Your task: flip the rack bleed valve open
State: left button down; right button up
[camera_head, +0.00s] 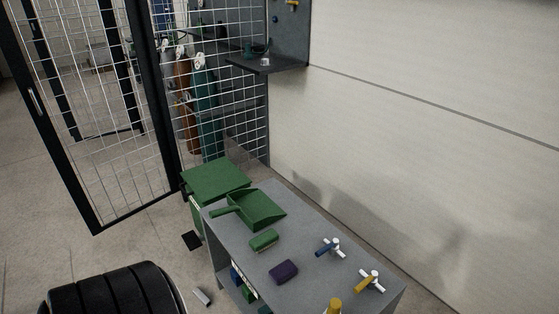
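No part is clearly marked as the rack bleed valve. A small yellow-handled fitting (292,3) is on a dark panel at the top edge, partly cut off. Gas cylinders, one brown (183,80) and one green (208,115), stand behind the mesh, with white fittings at their tops. On the grey bench lie a blue-handled fitting (331,247) and a yellow-handled fitting (370,281), both with white metal bodies. Neither of my grippers is in view.
A mesh door (95,110) stands open at left. A dark shelf (266,66) juts from the panel. The grey bench (305,235) holds a green dustpan (258,209), green block (264,240) and purple block (284,271). A green-lidded bin (215,178) and black ribbed object (115,290) stand nearby.

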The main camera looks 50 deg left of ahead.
aim_at(334, 242)
jog(key=u, duration=1.15)
jog(key=j+z, duration=0.1)
jog(key=j, duration=3.1)
jog(key=i, duration=0.05)
